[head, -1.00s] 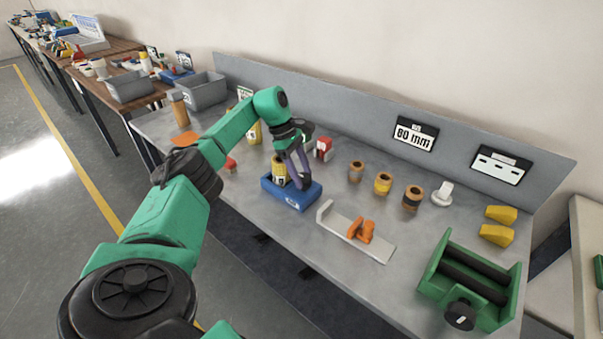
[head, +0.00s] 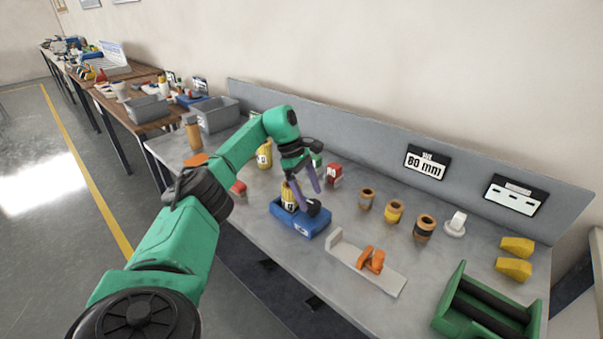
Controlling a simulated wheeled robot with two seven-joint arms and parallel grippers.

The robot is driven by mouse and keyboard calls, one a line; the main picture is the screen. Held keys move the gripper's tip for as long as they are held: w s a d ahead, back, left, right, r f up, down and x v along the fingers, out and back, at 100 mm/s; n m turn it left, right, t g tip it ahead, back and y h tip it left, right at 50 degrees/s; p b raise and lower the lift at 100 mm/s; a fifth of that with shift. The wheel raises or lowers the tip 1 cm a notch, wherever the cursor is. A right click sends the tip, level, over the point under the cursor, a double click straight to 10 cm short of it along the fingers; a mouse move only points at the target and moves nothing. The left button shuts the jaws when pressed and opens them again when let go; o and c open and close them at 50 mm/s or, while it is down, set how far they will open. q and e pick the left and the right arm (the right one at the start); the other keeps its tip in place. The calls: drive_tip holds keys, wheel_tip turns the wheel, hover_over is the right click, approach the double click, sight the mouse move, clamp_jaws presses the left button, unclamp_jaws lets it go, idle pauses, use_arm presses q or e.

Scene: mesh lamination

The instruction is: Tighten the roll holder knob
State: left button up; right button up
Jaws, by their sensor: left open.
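The roll holder is a small blue block (head: 298,223) on the grey bench, with a pale label on its front. A yellow roll (head: 288,197) stands upright in it at the left. A black round knob (head: 313,207) sits at its right side. My left gripper (head: 304,188) comes down from above with its two purple fingers spread, just above the holder and knob. It is open and holds nothing. A finger covers part of the roll. I cannot tell from here how tight the knob is. My right gripper is not in view.
Right of the holder are a light bracket with an orange clamp (head: 371,260), several small rolls, a white piece (head: 456,225), yellow wedges (head: 515,269) and a green roller frame (head: 465,316). A red-and-white item (head: 334,175) stands behind. Grey bins (head: 215,115) are at the left.

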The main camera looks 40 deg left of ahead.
use_arm(q)
drive_tip(key=p+v, duration=0.2)
drive_tip(key=v, duration=1)
drive_tip(key=shift+a+r, duration=0.2)
drive_tip(key=shift+s, duration=0.1)
drive_tip(key=shift+f, duration=0.1)
